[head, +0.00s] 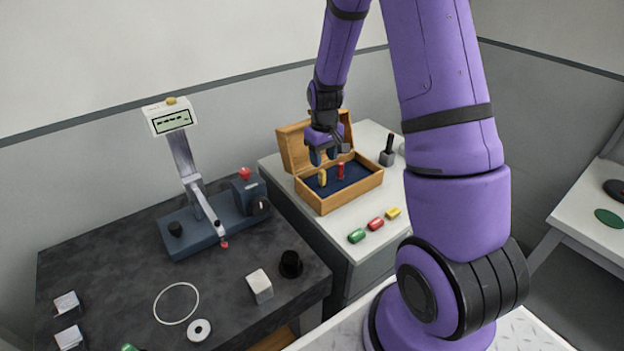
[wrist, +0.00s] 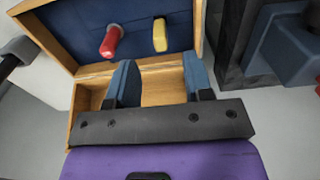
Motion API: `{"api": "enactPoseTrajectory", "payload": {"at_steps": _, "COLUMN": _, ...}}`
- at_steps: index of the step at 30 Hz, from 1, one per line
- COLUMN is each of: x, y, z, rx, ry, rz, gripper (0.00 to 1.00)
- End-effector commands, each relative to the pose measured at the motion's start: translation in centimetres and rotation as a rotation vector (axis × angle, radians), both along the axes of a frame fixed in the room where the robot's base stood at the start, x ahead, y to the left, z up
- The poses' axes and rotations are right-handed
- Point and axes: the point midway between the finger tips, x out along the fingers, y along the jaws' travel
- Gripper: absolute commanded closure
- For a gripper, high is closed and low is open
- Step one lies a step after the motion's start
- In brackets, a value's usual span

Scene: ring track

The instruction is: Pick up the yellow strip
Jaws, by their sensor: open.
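A yellow strip (head: 322,178) stands upright in the blue-lined wooden box (head: 333,203), beside a red piece (head: 340,171). In the wrist view the yellow strip (wrist: 160,35) lies ahead of the gap between my fingers, and the red piece (wrist: 112,40) is to its left. My gripper (head: 325,156) is over the box, just above the yellow strip. Its two blue fingers (wrist: 159,62) are apart with nothing between them. Another small yellow piece (head: 393,213) lies on the white table in front of the box.
The box's lid (head: 297,147) stands open behind my gripper. A green piece (head: 357,236) and a red piece (head: 376,224) lie in front of the box. A black-handled tool (head: 388,150) stands to its right. A blue-based device (head: 215,225) stands on the dark table at left.

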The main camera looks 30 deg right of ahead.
Motion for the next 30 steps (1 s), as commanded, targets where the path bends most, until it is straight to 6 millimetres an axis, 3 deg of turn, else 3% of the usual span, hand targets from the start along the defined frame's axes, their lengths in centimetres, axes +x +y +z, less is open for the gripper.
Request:
{"api": "enactPoseTrajectory", "payload": {"at_steps": 14, "x": 0.0, "y": -0.3, "z": -4.3, "rx": 0.002, "ry": 0.01, "rz": 0.0, "gripper": 0.53}}
{"api": "enactPoseTrajectory", "payload": {"at_steps": 21, "x": -0.1, "y": -0.3, "z": -7.4, "rx": 0.002, "ry": 0.01, "rz": 0.001, "gripper": 0.53}}
{"api": "enactPoseTrajectory", "payload": {"at_steps": 30, "x": 0.0, "y": -0.3, "z": -8.4, "rx": 0.001, "ry": 0.007, "rz": 0.001, "gripper": 0.53}}
